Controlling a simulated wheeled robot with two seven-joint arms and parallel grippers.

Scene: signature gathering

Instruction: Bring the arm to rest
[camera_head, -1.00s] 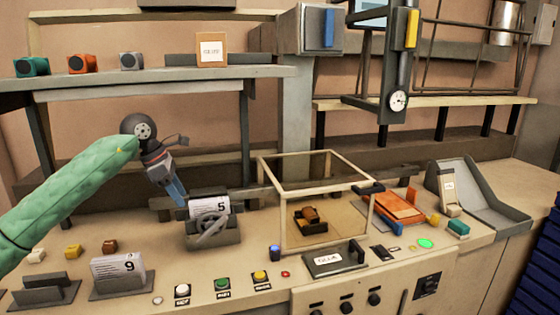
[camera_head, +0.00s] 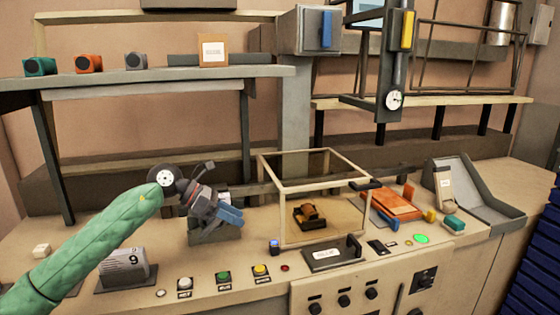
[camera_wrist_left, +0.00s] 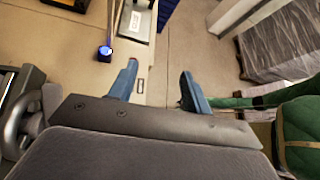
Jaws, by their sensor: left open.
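My left arm, in a green padded sleeve, comes in from the left in the head view. Its gripper (camera_head: 231,215) is in front of the card holder (camera_head: 205,238) at the middle left of the bench and hides most of the holder and its card. In the left wrist view the two blue fingers of the left gripper (camera_wrist_left: 158,85) are spread apart with nothing between them. Beyond them are the bench's front edge and the floor. My right gripper is not in view.
Several buttons, such as the green one (camera_head: 223,277), line the front. A clear framed box (camera_head: 320,185) stands mid-bench over a brown object. An orange item (camera_head: 397,203) lies at right.

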